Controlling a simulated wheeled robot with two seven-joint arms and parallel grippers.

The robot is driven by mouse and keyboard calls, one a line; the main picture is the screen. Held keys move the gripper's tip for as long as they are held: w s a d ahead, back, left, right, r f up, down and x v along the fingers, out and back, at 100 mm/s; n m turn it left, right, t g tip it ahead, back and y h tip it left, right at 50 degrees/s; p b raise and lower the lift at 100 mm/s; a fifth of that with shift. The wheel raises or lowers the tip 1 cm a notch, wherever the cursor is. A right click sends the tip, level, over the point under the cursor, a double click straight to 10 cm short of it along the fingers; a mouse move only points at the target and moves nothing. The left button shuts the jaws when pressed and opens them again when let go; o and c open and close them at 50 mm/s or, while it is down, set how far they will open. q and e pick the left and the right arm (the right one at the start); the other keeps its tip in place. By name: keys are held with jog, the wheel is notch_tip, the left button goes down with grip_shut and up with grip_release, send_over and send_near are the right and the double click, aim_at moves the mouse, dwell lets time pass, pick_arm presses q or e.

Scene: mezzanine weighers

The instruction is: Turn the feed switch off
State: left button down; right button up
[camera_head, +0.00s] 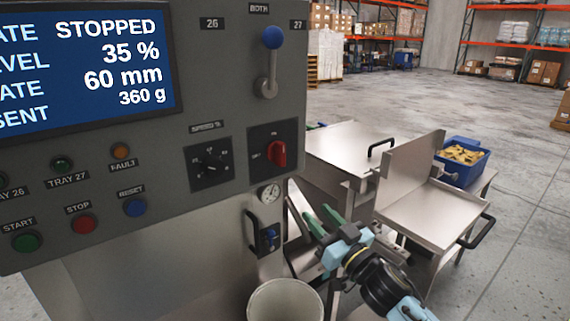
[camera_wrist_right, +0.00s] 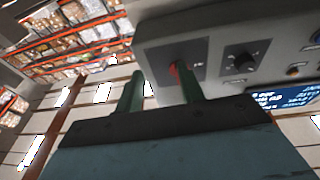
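The feed switch appears to be a red rotary knob (camera_head: 277,153) on a black plate, low on the right of the grey control panel. Its handle stands about upright; the small lettering around it is hard to read. My right gripper (camera_head: 321,216) is below and to the right of it, with green fingers apart and nothing between them. In the right wrist view the red knob (camera_wrist_right: 174,69) shows beyond the tip of the right-hand finger, partly covered by it. The right gripper (camera_wrist_right: 157,78) looks apart from the panel. My left gripper is not in view.
A black speed dial (camera_head: 211,163) sits left of the switch, and a blue-knobbed lever (camera_head: 271,65) above it. A gauge (camera_head: 269,193) and a black handle (camera_head: 252,232) are below. A pale bucket (camera_head: 285,300) and steel tables (camera_head: 430,212) stand near my right arm. The screen (camera_head: 85,65) reads STOPPED.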

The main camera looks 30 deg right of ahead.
jog(key=n+t+y, duration=0.1)
jog(key=t+y, duration=0.1)
send_near(283, 147)
jog(key=v, duration=0.4)
jog(key=p+x, duration=0.3)
jog(key=x, duration=1)
jog(key=shift+w+d+r, duration=0.1)
jog(key=shift+w, duration=0.1)
grip_shut()
